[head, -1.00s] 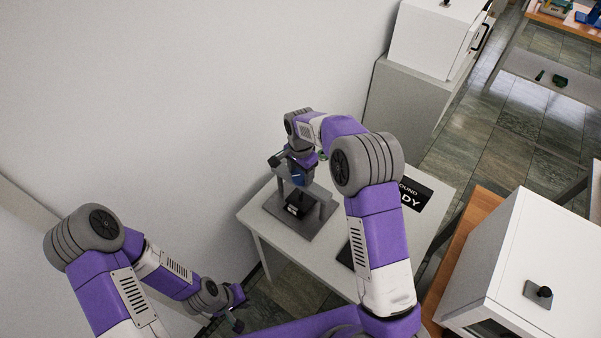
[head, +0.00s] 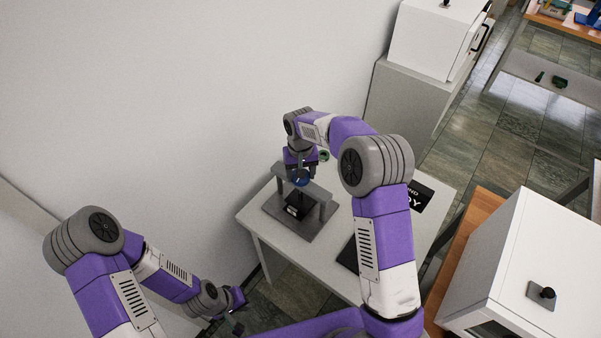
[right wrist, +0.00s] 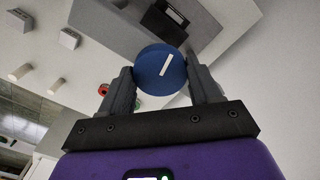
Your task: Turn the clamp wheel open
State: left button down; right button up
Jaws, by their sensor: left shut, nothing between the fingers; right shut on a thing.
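The clamp wheel is a blue disc with a white mark (right wrist: 160,70), and it sits between the two fingers of my right gripper (right wrist: 160,82) in the right wrist view. The fingers are shut on its sides. In the head view the wheel (head: 301,178) shows as a small blue patch below my right gripper, on top of the grey press frame (head: 316,190). A black block (head: 297,208) lies under the frame's crossbar. My left gripper (head: 238,308) is shut and empty, low at the left, away from the press.
The press stands on a white table (head: 262,232) near the wall. Black signs with white letters (head: 421,197) lie on the table's right part. A white cabinet (head: 510,265) stands at the right, and a white box (head: 428,40) stands on a grey cabinet behind.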

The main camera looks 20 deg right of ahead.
jog(key=n, duration=0.4)
jog(key=shift+w+r+n, duration=0.2)
jog(key=shift+n, duration=0.1)
jog(key=n, duration=0.3)
jog(key=shift+n, duration=0.4)
jog(key=n, duration=0.4)
jog(key=shift+p, duration=0.3)
jog(key=n, duration=0.4)
jog(key=n+p, duration=0.1)
jog(key=n, duration=0.3)
jog(key=shift+n, duration=0.3)
jog(key=n+p, duration=0.1)
jog(key=n, duration=0.2)
jog(key=shift+n, duration=0.3)
jog(key=n+p, duration=0.1)
jog(key=n, duration=0.3)
jog(key=shift+n, duration=0.3)
jog(key=shift+n+p, duration=0.4)
jog(key=shift+n, duration=1.6)
